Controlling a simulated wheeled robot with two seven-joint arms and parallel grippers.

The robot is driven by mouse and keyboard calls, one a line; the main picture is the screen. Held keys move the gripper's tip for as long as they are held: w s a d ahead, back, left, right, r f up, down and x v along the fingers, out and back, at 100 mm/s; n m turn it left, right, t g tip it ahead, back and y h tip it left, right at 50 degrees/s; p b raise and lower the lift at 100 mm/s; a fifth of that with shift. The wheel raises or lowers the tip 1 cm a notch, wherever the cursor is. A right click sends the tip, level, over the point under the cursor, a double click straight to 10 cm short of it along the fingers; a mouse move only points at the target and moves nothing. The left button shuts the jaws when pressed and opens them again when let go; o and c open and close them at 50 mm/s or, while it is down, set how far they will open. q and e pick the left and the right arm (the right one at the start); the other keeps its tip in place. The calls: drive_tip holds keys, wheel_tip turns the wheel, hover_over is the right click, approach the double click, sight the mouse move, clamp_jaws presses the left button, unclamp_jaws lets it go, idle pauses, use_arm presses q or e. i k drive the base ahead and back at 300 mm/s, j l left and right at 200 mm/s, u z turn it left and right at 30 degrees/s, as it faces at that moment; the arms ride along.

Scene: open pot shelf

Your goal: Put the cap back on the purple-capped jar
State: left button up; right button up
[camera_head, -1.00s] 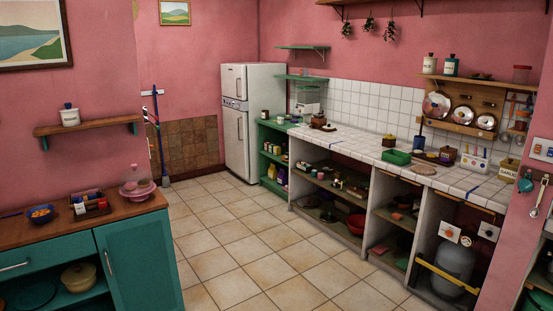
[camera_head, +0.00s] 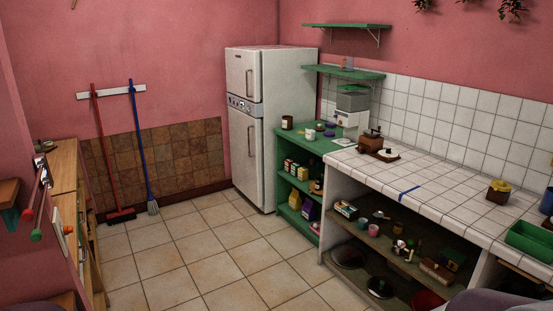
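Small items stand on top of the green shelf unit (camera_head: 300,140) beside the fridge. Among them is a small white jar (camera_head: 310,135) with a pinkish top. Purple pieces (camera_head: 329,133) lie just right of it, and they look like caps. They are too small to tell for certain which jar they belong to. A dark jar with a pale label (camera_head: 287,122) stands at the left on the same top. Neither of my grippers is in view. Only rounded grey parts, likely of my own arms, show at the bottom edge.
The white fridge (camera_head: 268,125) stands left of the green unit. A tiled counter (camera_head: 430,190) runs right, bearing a coffee grinder (camera_head: 372,141), a yellow-topped pot (camera_head: 499,191) and a green crate (camera_head: 531,240). The tiled floor (camera_head: 215,250) ahead is clear. A broom (camera_head: 142,145) leans at the back.

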sight(310, 132)
drive_tip(key=i, duration=3.6)
drive_tip(key=i+z, duration=0.25)
drive_tip(key=i, duration=0.25)
drive_tip(key=i+j+z, duration=0.25)
drive_tip(key=i, duration=0.2)
drive_tip(key=i+j+z, duration=0.25)
drive_tip(key=i, duration=0.2)
drive_tip(key=i+j+z, duration=1)
drive_tip(key=j, duration=0.3)
drive_tip(key=i+j+z, duration=0.25)
drive_tip(key=j, duration=0.15)
